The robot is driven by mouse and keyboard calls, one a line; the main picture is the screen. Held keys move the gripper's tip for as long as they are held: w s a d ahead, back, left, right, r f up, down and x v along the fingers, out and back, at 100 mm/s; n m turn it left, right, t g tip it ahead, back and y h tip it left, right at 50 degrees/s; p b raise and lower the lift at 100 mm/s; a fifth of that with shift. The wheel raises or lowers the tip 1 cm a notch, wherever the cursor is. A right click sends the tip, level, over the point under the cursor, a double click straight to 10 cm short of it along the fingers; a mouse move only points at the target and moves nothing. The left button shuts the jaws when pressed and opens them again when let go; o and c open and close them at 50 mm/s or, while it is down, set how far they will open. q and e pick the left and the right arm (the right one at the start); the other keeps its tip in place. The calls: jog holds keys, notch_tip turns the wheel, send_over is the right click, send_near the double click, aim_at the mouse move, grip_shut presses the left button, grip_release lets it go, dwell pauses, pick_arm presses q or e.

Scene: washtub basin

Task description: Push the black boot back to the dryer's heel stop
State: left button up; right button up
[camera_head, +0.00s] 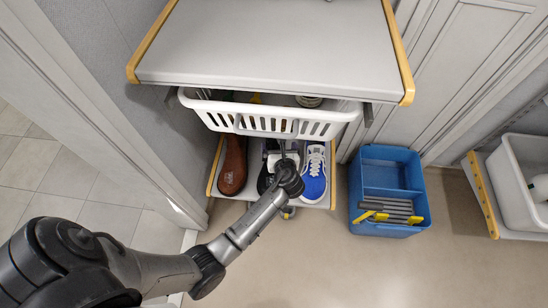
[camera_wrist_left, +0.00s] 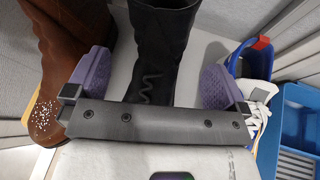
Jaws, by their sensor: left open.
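The black boot (camera_head: 264,180) stands between two other shoes on the low shelf under the white basket, mostly hidden by my arm in the head view. In the left wrist view the black boot (camera_wrist_left: 158,50) shows its dark shaft with a wavy mark. My left gripper (camera_wrist_left: 156,78) is open, with one purple finger pad on each side of the boot. The dryer's heel stop cannot be made out. My right gripper is not in view.
A brown boot (camera_head: 232,165) stands left of the black boot and a blue sneaker (camera_head: 314,175) right of it. The white basket (camera_head: 270,118) hangs close above. A blue tub (camera_head: 387,160) stands on the floor to the right. The front floor is clear.

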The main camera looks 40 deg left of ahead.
aim_at(277, 145)
pick_arm(q)
jog(key=b+x, duration=0.4)
jog(key=shift+a+f, duration=0.1)
jog(key=shift+f, duration=0.35)
jog(key=shift+w+a, duration=0.15)
jog(key=shift+c, duration=0.3)
jog(key=shift+c, duration=1.4)
jog(key=c, duration=1.2)
jog(key=shift+r, duration=0.1)
jog(key=shift+c, duration=0.7)
jog(key=shift+r, duration=0.1)
